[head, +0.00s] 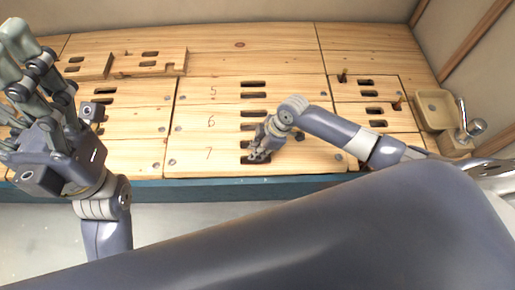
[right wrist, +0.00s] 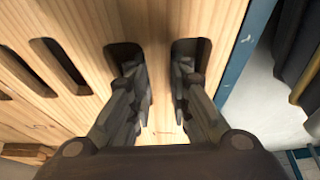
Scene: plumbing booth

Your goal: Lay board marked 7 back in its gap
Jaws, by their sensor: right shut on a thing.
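The board marked 7 (head: 200,158) is a pale wooden plank in the front row, beside the board marked 6 (head: 200,122). It lies along the blue front edge; I cannot tell whether it sits fully flush. My right gripper (head: 258,157) is at its handle slots. In the right wrist view, my right gripper (right wrist: 160,100) has one finger in each of two dark slots, shut on the wooden bar of the board marked 7 (right wrist: 158,60) between them. My left gripper (head: 20,90) has its fingers spread, empty, above the boards at the left.
The board marked 5 (head: 225,90) lies behind board 6. Two notched wooden pieces (head: 148,62) lie at the back left.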

